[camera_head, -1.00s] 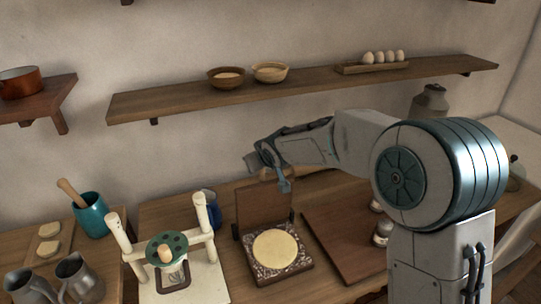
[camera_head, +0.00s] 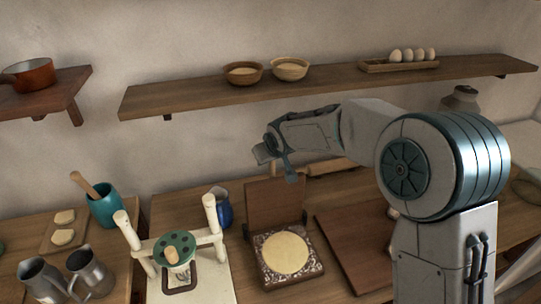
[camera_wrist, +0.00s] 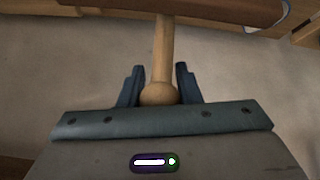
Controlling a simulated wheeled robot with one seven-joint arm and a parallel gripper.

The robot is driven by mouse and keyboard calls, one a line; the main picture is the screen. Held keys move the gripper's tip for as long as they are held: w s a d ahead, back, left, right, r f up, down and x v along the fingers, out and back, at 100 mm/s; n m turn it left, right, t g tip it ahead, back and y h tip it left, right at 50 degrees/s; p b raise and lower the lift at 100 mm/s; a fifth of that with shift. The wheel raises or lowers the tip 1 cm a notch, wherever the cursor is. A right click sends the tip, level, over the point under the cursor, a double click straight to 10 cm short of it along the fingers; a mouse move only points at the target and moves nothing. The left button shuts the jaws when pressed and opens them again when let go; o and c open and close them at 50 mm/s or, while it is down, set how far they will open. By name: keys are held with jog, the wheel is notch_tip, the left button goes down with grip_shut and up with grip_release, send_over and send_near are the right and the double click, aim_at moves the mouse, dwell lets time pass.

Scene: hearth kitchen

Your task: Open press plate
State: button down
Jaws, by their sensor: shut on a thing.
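The press plate (camera_head: 275,202) is a brown wooden panel standing upright at the back of the press base (camera_head: 267,277) in the head view. The base has a patterned top, with a flat round pale dough disc (camera_head: 286,252) lying on it. My gripper (camera_head: 287,176) is just above the plate's upper edge. In the wrist view my gripper (camera_wrist: 160,70) is shut on a pale wooden handle with a round knob (camera_wrist: 159,94). The handle runs up to a brown wooden edge (camera_wrist: 185,11). The handle is mostly hidden in the head view.
A white frame with a green disc (camera_head: 175,250) stands left of the press. A blue jug (camera_head: 223,208) is behind it. A brown board (camera_head: 352,245) lies to the right, with a rolling pin (camera_head: 335,166) behind. A shelf (camera_head: 330,78) hangs above.

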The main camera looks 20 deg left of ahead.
jog(key=shift+s+d+f, duration=0.15)
jog(key=shift+f, duration=0.45)
jog(key=c, duration=1.3)
grip_release()
jog(key=shift+o, duration=1)
jog(key=shift+w, duration=0.2)
jog(key=shift+s+r, duration=0.3)
jog(key=shift+r, duration=0.4)
jog(key=b+v, duration=0.2)
jog(key=v, duration=1)
jog(key=shift+d+r, duration=0.15)
jog(key=shift+r, duration=0.05)
jog(key=shift+s+d, duration=0.1)
jog(key=shift+s, duration=0.05)
jog(key=s+d+f+m+h, duration=0.1)
jog(key=s+d+m+h, duration=0.2)
jog(key=d, duration=0.9)
jog(key=s+d+f+m+h, duration=0.15)
jog(key=s+d, duration=0.25)
jog(key=d, duration=0.8)
jog(key=s+d+f+m+g, duration=0.1)
jog(key=s+d+f+m, duration=0.1)
jog(key=s+d, duration=0.3)
jog(key=s+d+f+m+g, duration=0.1)
jog(key=s+d+f+m, duration=0.2)
jog(key=s+d, duration=0.3)
jog(key=shift+s+d, duration=0.3)
jog(key=shift+s, duration=0.95)
